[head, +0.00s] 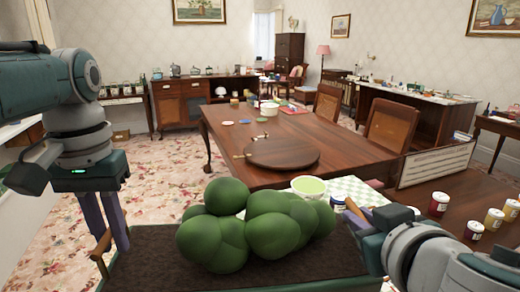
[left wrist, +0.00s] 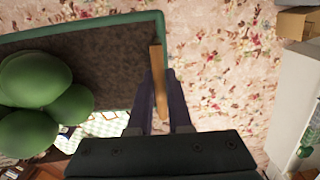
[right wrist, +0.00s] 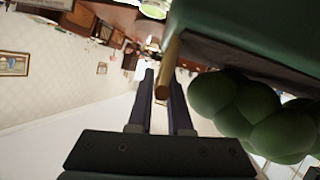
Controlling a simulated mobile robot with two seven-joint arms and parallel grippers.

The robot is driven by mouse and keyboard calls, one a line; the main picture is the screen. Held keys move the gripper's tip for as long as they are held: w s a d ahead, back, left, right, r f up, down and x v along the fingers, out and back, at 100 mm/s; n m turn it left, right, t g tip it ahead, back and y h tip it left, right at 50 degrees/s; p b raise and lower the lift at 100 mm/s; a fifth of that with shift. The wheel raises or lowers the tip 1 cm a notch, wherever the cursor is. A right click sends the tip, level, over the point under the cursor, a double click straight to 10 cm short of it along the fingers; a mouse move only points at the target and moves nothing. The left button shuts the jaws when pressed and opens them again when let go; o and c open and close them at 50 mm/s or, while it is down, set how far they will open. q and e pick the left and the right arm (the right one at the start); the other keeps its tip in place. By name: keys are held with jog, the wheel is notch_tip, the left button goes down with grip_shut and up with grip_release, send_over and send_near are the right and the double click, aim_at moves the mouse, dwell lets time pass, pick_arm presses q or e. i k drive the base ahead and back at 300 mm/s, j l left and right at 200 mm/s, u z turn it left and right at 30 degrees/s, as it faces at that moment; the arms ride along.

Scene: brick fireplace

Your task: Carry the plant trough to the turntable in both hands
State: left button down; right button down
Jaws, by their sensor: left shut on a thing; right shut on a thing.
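The plant trough (head: 150,272), a dark green box with brown soil and round green bushes (head: 255,222), fills the near front of the head view. My left gripper (head: 108,235) is shut on its left wooden handle (head: 101,248); that handle (left wrist: 158,85) also shows between the fingers in the left wrist view. My right gripper (head: 352,217) is shut on the right wooden handle (right wrist: 169,70), partly hidden in the head view. The turntable (head: 282,153), a round dark wooden disc, lies on the long table beyond the trough, apart from it.
The long wooden table (head: 235,125) has a green-white bowl (head: 309,187) and checked cloth (head: 350,186) near the trough. Chairs (head: 390,127) line the far side. Floral floor (head: 165,170) is clear left.

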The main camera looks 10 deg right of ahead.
aim_at(282, 151)
jog(key=i, duration=2.65)
jog(key=i+j+z, duration=0.1)
jog(key=i+z, duration=0.15)
jog(key=i, duration=0.4)
jog(key=z, duration=0.75)
